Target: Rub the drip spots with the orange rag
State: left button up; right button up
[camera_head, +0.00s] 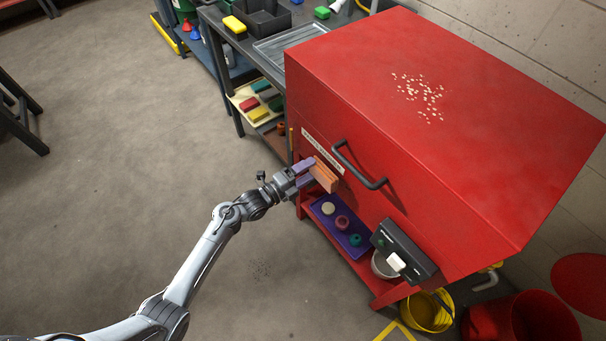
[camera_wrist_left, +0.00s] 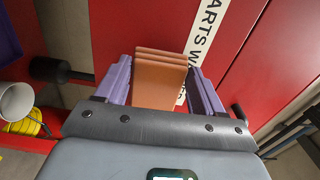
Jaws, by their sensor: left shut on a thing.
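My left gripper (camera_head: 311,174), with purple fingers, is shut on the orange rag (camera_head: 326,179) in front of the red parts washer (camera_head: 420,190). In the left wrist view the folded rag (camera_wrist_left: 158,80) sits between the two purple fingers, beside the washer's label. A cluster of small pale spots (camera_head: 419,97) lies on top of the washer's red lid. A faint patch of dark specks (camera_head: 260,268) is on the grey floor. Which of these are the drip spots I cannot tell. The rag is apart from both patches. My right gripper is not in view.
A dark handle (camera_head: 360,168) and a black control box (camera_head: 403,250) stick out from the washer's front. A purple tray (camera_head: 342,241) with small round items is on the shelf below. A yellow bucket (camera_head: 427,312) stands at the lower right. The floor at left is mostly clear.

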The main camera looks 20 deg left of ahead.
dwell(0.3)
pick_arm(q)
jog(key=shift+w+d, duration=0.2)
jog(key=shift+w, duration=0.15)
dwell(0.3)
jog(key=shift+w+d+b, duration=0.25)
jog(key=shift+w+b, duration=0.2)
jog(key=shift+b, duration=0.05)
jog(key=shift+s+d, duration=0.1)
